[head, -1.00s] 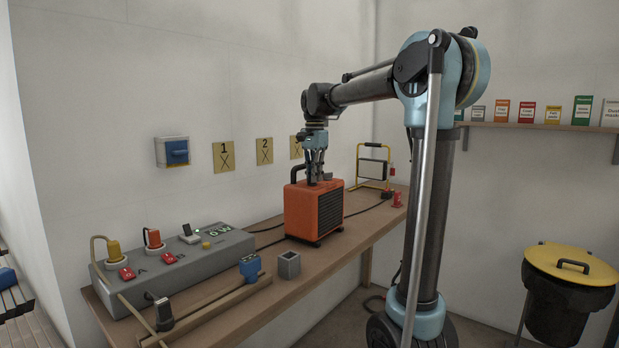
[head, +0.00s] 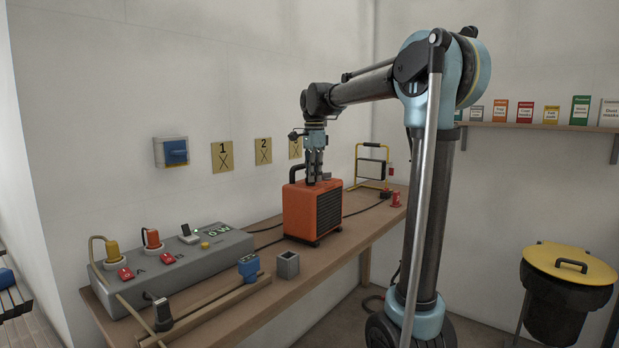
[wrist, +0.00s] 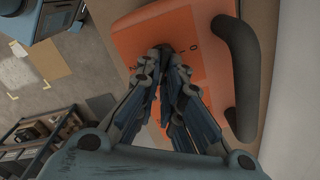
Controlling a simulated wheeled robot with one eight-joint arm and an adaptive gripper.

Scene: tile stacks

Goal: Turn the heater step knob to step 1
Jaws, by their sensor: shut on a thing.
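The orange heater (head: 313,208) with a dark grille stands on the wooden bench in the head view. Its orange top (wrist: 160,40) and black carrying handle (wrist: 240,70) show in the wrist view. My gripper (head: 315,180) points down onto the heater's top, beside the handle. I cannot read which step the knob points to.
A grey power strip box (head: 165,265) with plugs and red switches lies on the bench (head: 345,240) to the left.

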